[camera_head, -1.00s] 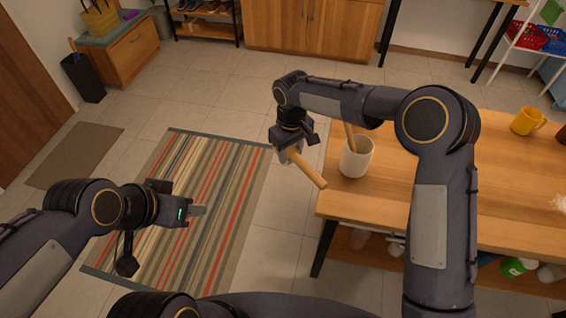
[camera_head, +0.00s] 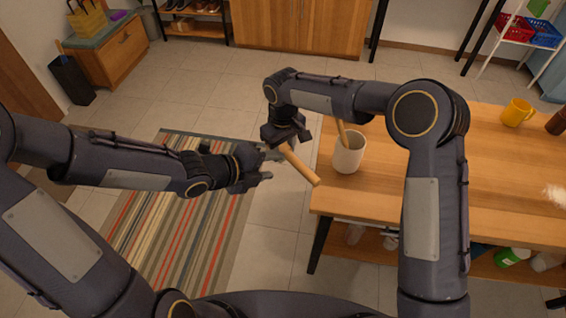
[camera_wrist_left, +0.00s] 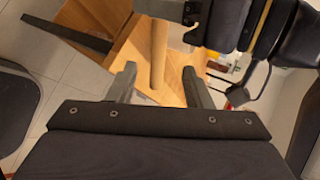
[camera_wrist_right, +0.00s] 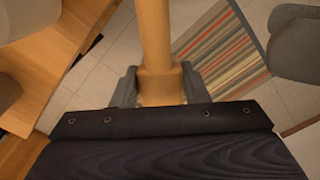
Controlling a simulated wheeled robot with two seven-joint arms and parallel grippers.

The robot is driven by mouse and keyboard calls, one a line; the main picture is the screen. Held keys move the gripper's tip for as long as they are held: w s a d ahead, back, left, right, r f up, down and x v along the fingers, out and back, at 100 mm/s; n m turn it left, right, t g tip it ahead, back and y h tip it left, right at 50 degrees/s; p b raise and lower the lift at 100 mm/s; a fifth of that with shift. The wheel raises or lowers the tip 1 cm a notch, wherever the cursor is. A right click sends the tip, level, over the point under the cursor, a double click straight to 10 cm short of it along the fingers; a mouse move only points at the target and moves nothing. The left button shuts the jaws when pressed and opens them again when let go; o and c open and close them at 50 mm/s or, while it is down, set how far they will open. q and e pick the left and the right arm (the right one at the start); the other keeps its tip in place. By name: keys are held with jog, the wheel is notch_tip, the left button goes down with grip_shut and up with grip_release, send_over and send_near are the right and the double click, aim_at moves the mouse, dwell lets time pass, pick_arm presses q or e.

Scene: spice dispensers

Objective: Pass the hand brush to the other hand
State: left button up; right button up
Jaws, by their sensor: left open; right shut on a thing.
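The hand brush (camera_head: 303,168) shows as a light wooden handle slanting down to the right from my right gripper (camera_head: 284,143), beside the table. My right gripper is shut on it; the right wrist view shows both fingers against the wood (camera_wrist_right: 155,40). The bristles cannot be made out. My left gripper (camera_head: 268,168) is open just left of the handle. In the left wrist view, the handle's free end (camera_wrist_left: 158,55) lines up between the open left fingers (camera_wrist_left: 158,80). I cannot tell whether they touch it.
A white cup (camera_head: 348,155) holding a wooden-handled tool stands at the left edge of the wooden table (camera_head: 450,175), close to the handle. A yellow mug (camera_head: 516,112) and a pale patch (camera_head: 555,194) are farther right. A striped rug (camera_head: 190,235) lies on the floor below my left arm.

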aim_at(294, 164)
pick_arm(q)
jog(key=x, duration=1.1)
jog(key=shift+w, duration=0.1)
jog(key=shift+c, duration=0.5)
grip_shut()
pick_arm(e)
jog(key=o, duration=1.1)
jog(key=shift+r, duration=0.1)
